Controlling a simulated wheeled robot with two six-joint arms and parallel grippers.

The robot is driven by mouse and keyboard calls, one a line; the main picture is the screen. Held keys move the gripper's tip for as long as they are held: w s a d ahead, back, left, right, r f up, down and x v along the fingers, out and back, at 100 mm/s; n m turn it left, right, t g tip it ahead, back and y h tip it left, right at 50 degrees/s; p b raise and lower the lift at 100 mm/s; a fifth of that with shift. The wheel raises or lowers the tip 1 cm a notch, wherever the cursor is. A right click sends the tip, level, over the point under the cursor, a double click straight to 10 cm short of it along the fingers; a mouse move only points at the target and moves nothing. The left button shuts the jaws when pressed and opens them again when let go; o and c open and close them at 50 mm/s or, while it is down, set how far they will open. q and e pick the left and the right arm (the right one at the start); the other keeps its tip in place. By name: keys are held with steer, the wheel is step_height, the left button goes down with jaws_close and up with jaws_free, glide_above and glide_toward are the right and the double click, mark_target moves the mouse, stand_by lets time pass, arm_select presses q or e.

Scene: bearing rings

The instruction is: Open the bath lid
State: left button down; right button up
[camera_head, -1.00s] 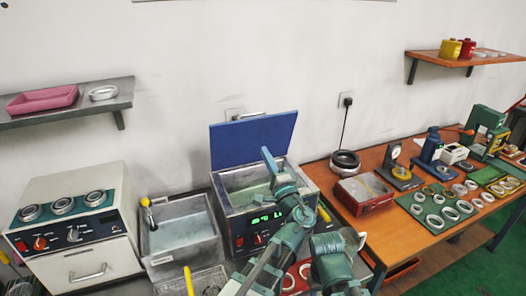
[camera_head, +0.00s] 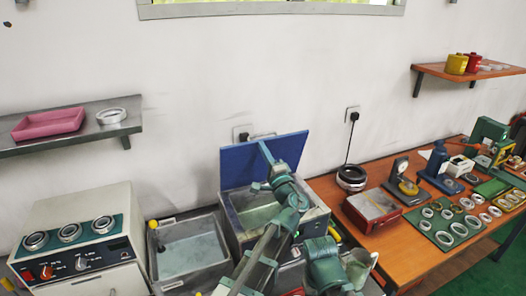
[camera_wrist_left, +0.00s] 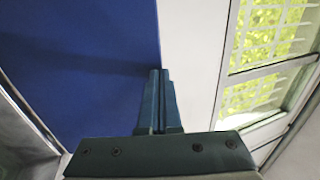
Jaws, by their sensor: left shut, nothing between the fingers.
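The blue bath lid (camera_head: 238,166) stands raised, close to upright, at the back edge of the metal heated bath (camera_head: 231,219). The bath's opening shows, with pale liquid inside, partly hidden by my left arm. My left gripper (camera_head: 264,149) is shut and empty, its fingers pointing up in front of the lid near its top edge. In the left wrist view, the shut fingers (camera_wrist_left: 158,80) lie at the right edge of the blue lid (camera_wrist_left: 85,65); I cannot tell whether they touch it.
A sink-like basin (camera_head: 158,262) stands left of the bath, with a control box (camera_head: 122,225) beyond it. To the right, an orange table (camera_head: 405,248) carries a red box (camera_head: 347,217), instruments and several rings. A grey shelf (camera_head: 20,141) hangs at upper left.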

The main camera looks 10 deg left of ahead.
mark_target(257, 135)
arm_select(q)
steer(key=shift+w, duration=0.1)
steer(key=shift+g+h, duration=0.3)
steer(key=shift+g, duration=0.2)
steer(key=p+x, duration=0.2)
steer(key=x, duration=0.1)
steer(key=r+p+x, duration=0.1)
steer(key=p+x, duration=0.1)
steer(key=x, duration=0.1)
steer(key=shift+d, duration=0.1)
steer(key=shift+w+a+f, duration=0.1)
steer(key=shift+w+a, duration=0.1)
steer(key=shift+a, duration=0.1)
steer(key=shift+s+d, duration=0.1)
steer(key=shift+s, duration=0.05)
